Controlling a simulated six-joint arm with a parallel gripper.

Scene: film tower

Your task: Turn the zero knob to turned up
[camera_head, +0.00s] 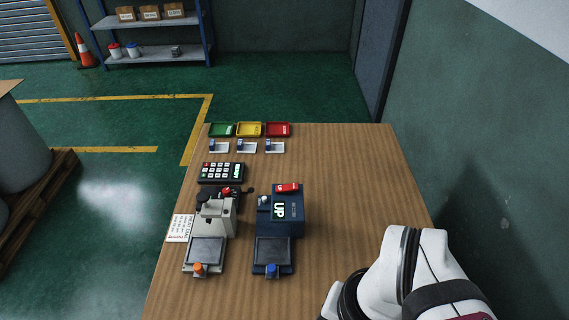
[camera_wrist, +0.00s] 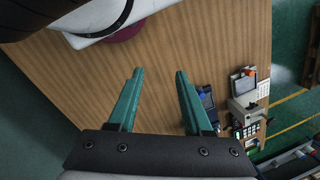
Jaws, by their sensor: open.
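A dark blue device (camera_head: 287,221) stands on the wooden table, with a lit "UP" display (camera_head: 279,209), a blue knob (camera_head: 271,269) at its near end and a small pale knob (camera_head: 263,200) at its upper left. A light grey device (camera_head: 214,225) to its left has an orange knob (camera_head: 198,267) at its near end. No legible label tells which is the zero knob. My gripper (camera_wrist: 159,72) shows in the wrist view, open and empty between two teal fingers, apart from both devices. The dark device (camera_wrist: 207,98) is partly hidden behind its right finger there.
A black keypad (camera_head: 221,173), a white printed card (camera_head: 180,228), and green (camera_head: 222,130), yellow (camera_head: 249,130) and red (camera_head: 278,130) trays are on the table. Small white pads with blue-topped items lie before the trays.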

